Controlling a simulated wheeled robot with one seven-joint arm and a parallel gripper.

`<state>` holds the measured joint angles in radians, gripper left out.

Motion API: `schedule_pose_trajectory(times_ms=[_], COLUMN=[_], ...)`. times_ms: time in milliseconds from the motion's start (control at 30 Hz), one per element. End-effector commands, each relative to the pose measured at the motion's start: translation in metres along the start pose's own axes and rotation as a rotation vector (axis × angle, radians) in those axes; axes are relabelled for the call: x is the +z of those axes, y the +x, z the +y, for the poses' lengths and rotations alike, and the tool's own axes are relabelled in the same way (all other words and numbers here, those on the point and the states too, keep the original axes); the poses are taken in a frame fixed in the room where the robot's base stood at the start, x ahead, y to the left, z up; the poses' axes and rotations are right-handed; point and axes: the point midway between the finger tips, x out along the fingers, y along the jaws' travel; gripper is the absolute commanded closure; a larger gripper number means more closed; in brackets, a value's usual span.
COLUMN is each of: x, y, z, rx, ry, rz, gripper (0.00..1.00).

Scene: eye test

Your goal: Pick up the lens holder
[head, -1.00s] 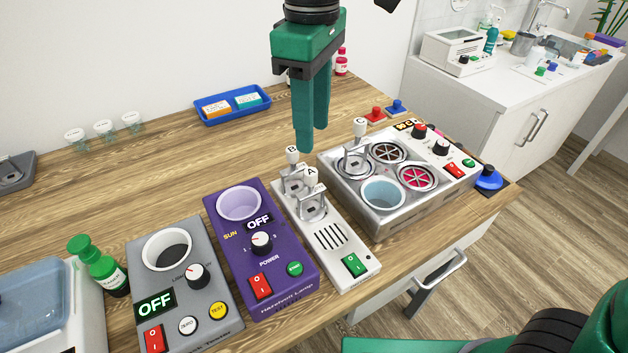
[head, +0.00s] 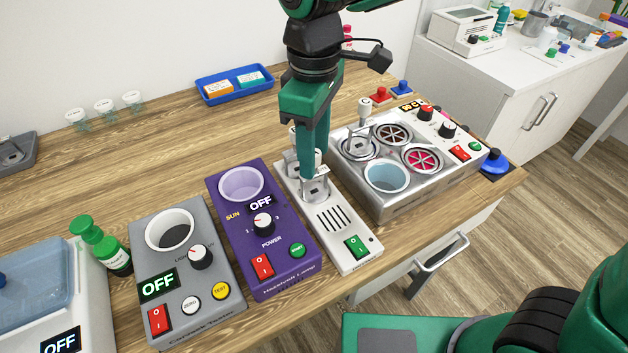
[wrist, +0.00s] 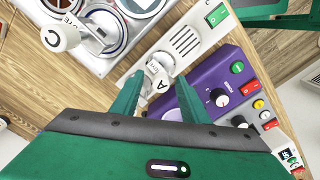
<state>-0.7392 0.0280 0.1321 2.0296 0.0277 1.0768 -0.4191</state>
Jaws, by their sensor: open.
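Lens holder A (head: 317,188), a small metal frame with a white lettered knob, stands on the white slotted device (head: 345,233). My gripper (head: 312,176) points down right over it, and its green fingers hide the knob in the head view. In the wrist view the holder's knob (wrist: 156,85) shows between the open fingers (wrist: 160,92); I cannot tell whether either touches it. Lens holder B (head: 290,158) stands just behind, mostly hidden by the fingers. Lens holder C (head: 359,142) stands on the silver box with round wells (head: 400,203), to the right.
The purple lamp box (head: 285,262) stands close on the left of the white device, with the grey tester box (head: 215,277) beyond it. The silver box is close on the right. A blue tray (head: 205,98) and three small glass cups (head: 104,106) stand at the back. Wooden table between is clear.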

Motion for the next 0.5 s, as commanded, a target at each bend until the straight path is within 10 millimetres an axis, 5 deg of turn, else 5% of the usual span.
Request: schedule_pose_trajectory(times_ms=[333,500], x=[-0.0001,-0.0001], y=[0.0075,0.0073], z=[0.0001,0.0001], rx=[0.001,0.001], ry=[0.001,0.001], rz=[0.001,0.001], gripper=[0.61,1.0])
